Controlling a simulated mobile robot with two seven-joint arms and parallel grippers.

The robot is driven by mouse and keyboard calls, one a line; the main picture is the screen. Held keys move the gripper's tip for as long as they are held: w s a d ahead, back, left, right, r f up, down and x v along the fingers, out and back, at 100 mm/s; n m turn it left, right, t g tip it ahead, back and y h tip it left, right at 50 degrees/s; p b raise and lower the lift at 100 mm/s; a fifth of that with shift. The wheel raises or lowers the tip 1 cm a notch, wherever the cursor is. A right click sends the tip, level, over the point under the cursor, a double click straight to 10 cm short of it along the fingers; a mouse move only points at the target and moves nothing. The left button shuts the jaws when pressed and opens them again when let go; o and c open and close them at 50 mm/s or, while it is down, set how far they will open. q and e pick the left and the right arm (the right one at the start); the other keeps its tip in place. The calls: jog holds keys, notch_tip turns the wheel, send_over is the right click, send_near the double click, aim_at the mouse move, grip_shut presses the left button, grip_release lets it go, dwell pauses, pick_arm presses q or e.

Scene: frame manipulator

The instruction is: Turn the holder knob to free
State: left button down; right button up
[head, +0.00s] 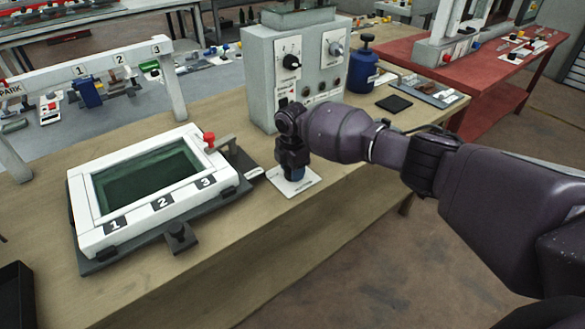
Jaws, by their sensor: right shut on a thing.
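My right gripper (293,172) reaches down from the right and is shut on the blue holder knob (297,174), of which only a small part shows beneath the fingers. The knob stands on a small white plate (306,184) with dark lettering too small to read. The gripper hides most of the knob, so I cannot tell which way it is turned. My left gripper is not in view.
A white frame (84,207) with a dark green screen and a red knob (209,139) lies to the left. Behind my gripper stands a grey control box (262,80) with dials. A blue canister (365,68) stands beside it. The wooden table's front edge is near the plate.

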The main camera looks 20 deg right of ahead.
jog(key=m+p, duration=0.1)
jog(key=m, duration=0.2)
jog(key=shift+r, duration=0.15)
jog(key=m+p, duration=0.2)
jog(key=m, duration=0.1)
jog(key=shift+a+m, duration=0.1)
jog(key=shift+m, duration=0.3)
jog(key=m+p, duration=0.1)
jog(key=m, duration=0.2)
jog(key=shift+m+p, duration=0.3)
jog(key=m+p, duration=0.1)
jog(key=m, duration=0.2)
jog(key=shift+m, duration=0.3)
jog(key=shift+m+p, duration=0.65)
jog(key=shift+m, duration=0.95)
jog(key=o, duration=0.9)
